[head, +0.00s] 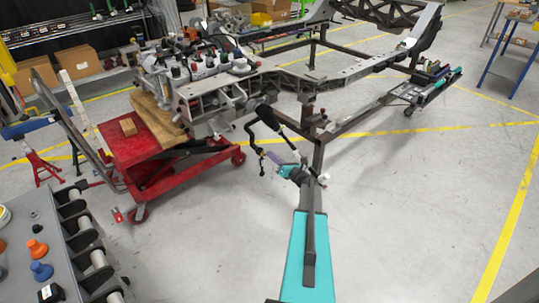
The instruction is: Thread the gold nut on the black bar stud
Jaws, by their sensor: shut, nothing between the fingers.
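A curved black bar (251,133) hangs below the front of the chassis frame, and its lower end comes down beside my gripper. My gripper (267,156) is at the end of my arm, near the picture's middle, and points up and left. It is shut and empty, close to the lower part of the black bar. I cannot tell whether they touch. The stud on the bar is too small to make out. I cannot pick out the gold nut; it is hidden or too small here.
The grey chassis frame (345,73) stands behind my arm. A red lift cart (128,146) carries an engine block (212,92) at left. A grey bench (55,262) with orange and blue pieces is at lower left.

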